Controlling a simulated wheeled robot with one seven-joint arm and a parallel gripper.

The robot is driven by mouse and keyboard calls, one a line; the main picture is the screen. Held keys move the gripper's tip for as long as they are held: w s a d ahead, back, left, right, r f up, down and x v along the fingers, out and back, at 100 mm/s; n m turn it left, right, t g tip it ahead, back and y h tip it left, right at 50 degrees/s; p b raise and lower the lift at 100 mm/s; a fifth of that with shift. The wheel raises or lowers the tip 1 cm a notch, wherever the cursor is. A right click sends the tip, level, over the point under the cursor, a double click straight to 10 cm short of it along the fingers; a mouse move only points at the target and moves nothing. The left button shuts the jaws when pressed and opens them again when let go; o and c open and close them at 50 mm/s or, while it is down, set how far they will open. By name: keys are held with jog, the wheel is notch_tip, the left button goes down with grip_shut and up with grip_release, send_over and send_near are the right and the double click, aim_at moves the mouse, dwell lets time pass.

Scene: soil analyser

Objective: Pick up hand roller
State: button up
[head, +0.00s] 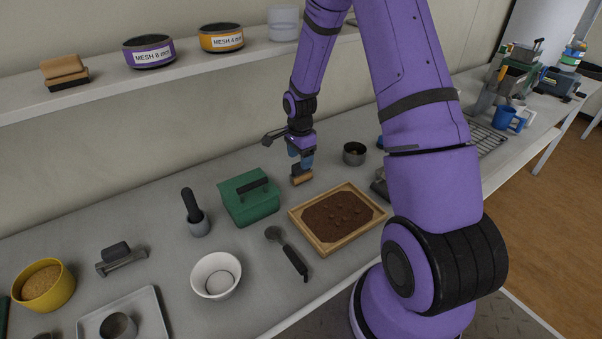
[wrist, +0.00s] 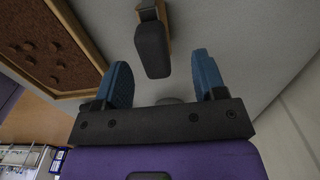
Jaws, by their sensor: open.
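What looks like the hand roller (head: 301,177), a wooden piece with a dark handle, lies on the grey bench just behind the soil tray. In the wrist view the dark handle of the hand roller (wrist: 152,50) points toward my gripper, with wood showing at its far end. My gripper (head: 304,163) is directly above it, pointing down. In the wrist view the blue fingers of my gripper (wrist: 161,62) are spread wide, with the handle lying between and beyond their tips. Nothing is held. My fingers partly hide the roller in the head view.
The wooden soil tray (head: 324,249) is close in front of the roller. A green box (head: 250,204) stands to the left and a small metal cup (head: 354,154) to the right. A black-handled scoop (head: 287,252) and white bowl (head: 216,276) lie nearer. A shelf (head: 110,88) runs along the wall.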

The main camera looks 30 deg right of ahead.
aim_at(301, 172)
jog(key=shift+s+f, duration=0.15)
jog(key=shift+f, duration=1.4)
jog(key=shift+s+f, duration=0.15)
jog(key=shift+f, duration=1.35)
grip_shut()
